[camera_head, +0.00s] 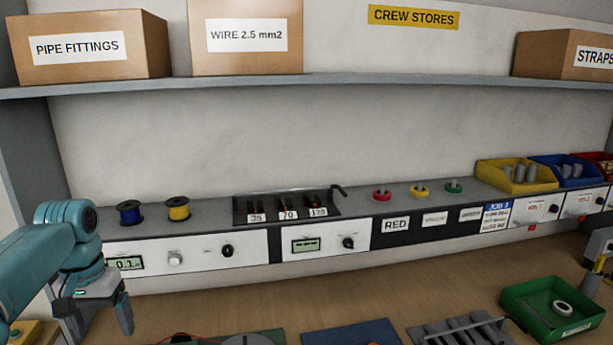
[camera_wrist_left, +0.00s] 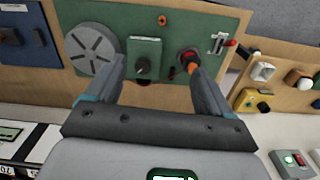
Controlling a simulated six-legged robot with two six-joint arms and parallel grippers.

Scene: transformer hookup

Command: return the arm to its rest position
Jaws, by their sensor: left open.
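My left arm, teal with a grey gripper, comes in at the lower left of the head view. The left gripper (camera_head: 100,322) points down in front of the left end of the instrument row, with its fingers apart. In the left wrist view the left gripper (camera_wrist_left: 155,78) is open, with nothing between its fingers. Beyond the fingers is a green panel (camera_wrist_left: 200,22) with a grey disc (camera_wrist_left: 93,48), a dial box (camera_wrist_left: 145,60) and a red-ringed socket with an orange plug.
A shelf (camera_head: 300,83) with boxes runs above the counter. Spools, a tool rack (camera_head: 285,207) and bins (camera_head: 515,178) line the back. A blue panel (camera_head: 352,333) and a green tray (camera_head: 550,308) lie along the front. Bench (camera_head: 200,308) between is bare.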

